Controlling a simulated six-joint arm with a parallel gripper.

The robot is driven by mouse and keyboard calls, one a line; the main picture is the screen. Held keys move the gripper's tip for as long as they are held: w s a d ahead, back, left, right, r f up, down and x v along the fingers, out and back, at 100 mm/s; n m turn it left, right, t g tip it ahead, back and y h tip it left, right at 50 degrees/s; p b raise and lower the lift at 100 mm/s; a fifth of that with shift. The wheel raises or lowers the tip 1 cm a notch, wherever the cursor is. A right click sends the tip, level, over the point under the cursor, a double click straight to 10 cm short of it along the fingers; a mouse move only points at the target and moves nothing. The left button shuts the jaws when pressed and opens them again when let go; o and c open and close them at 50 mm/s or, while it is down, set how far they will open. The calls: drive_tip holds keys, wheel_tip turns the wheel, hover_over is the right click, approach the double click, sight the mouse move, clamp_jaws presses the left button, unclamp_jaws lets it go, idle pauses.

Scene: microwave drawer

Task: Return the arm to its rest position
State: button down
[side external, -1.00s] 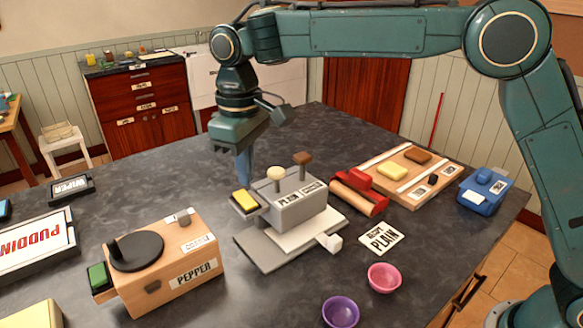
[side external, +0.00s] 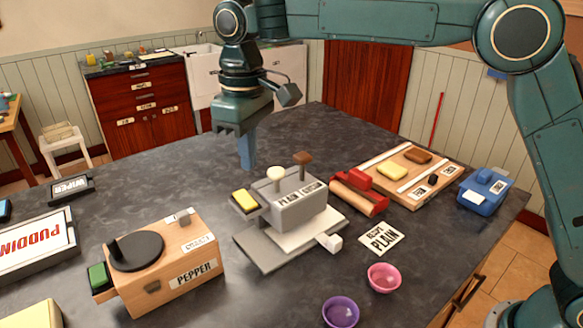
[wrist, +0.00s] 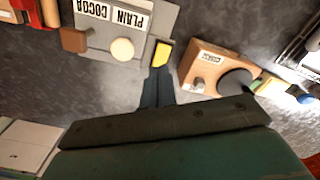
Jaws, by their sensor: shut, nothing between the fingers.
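My gripper (side external: 247,152) is shut and empty. It points down above the dark worktop (side external: 180,155), behind the grey machine (side external: 295,210) marked PLAIN in the side view. In the wrist view my gripper's fingers (wrist: 158,88) show near the machine's yellow pad (wrist: 162,53). I cannot tell the exact gap between the fingertips and the worktop, but the fingers look apart from the machine. The upper part of my arm is cut off by the top edge of the side view.
A wooden PEPPER box (side external: 180,262) with a black disc stands at front left. A pink bowl (side external: 384,278) and a purple bowl (side external: 341,312) sit at the front. A wooden board (side external: 410,175) and a blue device (side external: 485,193) lie at right.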

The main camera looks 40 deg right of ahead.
drive_tip(key=s+d+r+m+t, duration=0.1)
drive_tip(key=s+d+r, duration=0.2)
drive_tip(key=s+d, duration=0.4)
drive_tip(key=s+d+r+m+t, duration=0.2)
drive_tip(key=s+d+r, duration=0.3)
drive_tip(key=d, duration=0.4)
drive_tip(key=s+d+f+m+t, duration=0.1)
drive_tip(key=s+d+f, duration=0.3)
drive_tip(key=s, duration=0.4)
drive_tip(key=s+d+f+m+t, duration=0.1)
drive_tip(key=s+d+f, duration=0.2)
drive_tip(key=s, duration=0.6)
drive_tip(key=shift+d+f+m+t, duration=0.3)
drive_tip(key=shift+d+f+m, duration=0.1)
drive_tip(key=shift+f, duration=0.3)
